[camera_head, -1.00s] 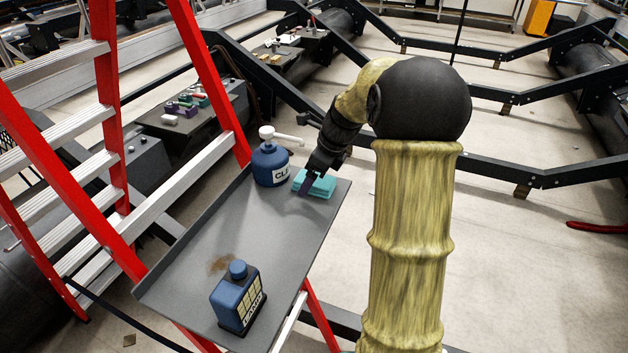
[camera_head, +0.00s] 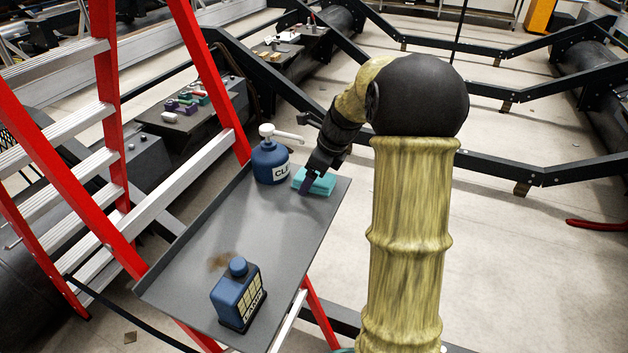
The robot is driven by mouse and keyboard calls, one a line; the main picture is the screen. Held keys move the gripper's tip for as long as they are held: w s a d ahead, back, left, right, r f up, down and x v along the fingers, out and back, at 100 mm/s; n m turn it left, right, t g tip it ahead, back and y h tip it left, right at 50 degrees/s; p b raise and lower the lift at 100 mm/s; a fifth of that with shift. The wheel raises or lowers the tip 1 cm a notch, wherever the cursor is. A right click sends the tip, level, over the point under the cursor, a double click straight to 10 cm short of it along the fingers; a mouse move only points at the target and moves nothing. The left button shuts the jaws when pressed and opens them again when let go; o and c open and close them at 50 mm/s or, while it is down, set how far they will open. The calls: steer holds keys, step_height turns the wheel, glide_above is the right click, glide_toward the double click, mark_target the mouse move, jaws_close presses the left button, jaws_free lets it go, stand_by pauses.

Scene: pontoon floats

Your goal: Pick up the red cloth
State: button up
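I see no red cloth on the tray (camera_head: 205,285). A teal folded cloth or sponge (camera_head: 322,185) lies at the tray's far right end, beside a blue pump bottle (camera_head: 268,164). My gripper (camera_head: 306,189) points down at the teal item's left front side, and a dark finger overlaps it in the picture. I cannot tell whether it touches the item. The other finger is not clear, so its opening cannot be judged.
A blue bottle with a pale label (camera_head: 238,297) stands at the tray's near end by a brown stain (camera_head: 221,262). A red ladder (camera_head: 218,85) rises at the left. The tray's middle is clear. A red object (camera_head: 597,224) lies at the right edge.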

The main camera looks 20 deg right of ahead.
stand_by(0.3)
steer(key=c, duration=1.1)
steer(key=shift+o, duration=0.2)
steer(key=shift+r, duration=0.3)
step_height(320, 180, up, 3)
steer(key=shift+w+r+b, duration=0.1)
steer(key=shift+r+b, duration=0.1)
steer(key=shift+b, duration=0.55)
steer(key=s+d+b, duration=0.4)
steer(key=s+d, duration=0.8)
steer(key=shift+s+d, duration=0.4)
